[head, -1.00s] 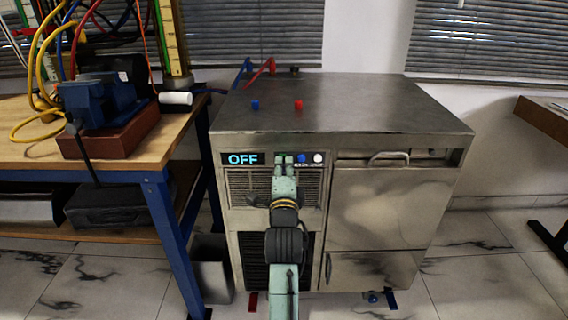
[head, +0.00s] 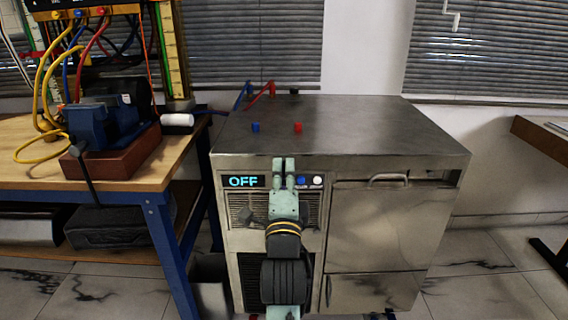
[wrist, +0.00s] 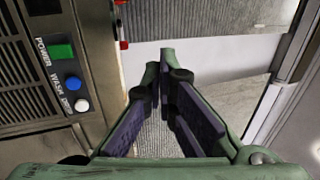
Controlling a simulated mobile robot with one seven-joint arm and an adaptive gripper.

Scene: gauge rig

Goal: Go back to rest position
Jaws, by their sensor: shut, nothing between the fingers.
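My gripper (head: 284,162) is in front of the upper left front of the steel machine (head: 360,130), its tips near the top edge of the control panel. The panel's display (head: 244,181) reads OFF. A blue button (head: 301,181) and a white button (head: 317,181) show right of my gripper. In the wrist view my gripper (wrist: 160,68) has its fingers together with nothing between them, right of and apart from the green button (wrist: 61,52), blue button (wrist: 73,82) and white button (wrist: 81,105). The green button is hidden behind my gripper in the head view.
A wooden workbench (head: 20,150) stands at the left with a blue vise (head: 105,128) and cables. Blue and red caps sit on the machine's top. A table edge (head: 545,138) is at the far right. The floor right of the machine is clear.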

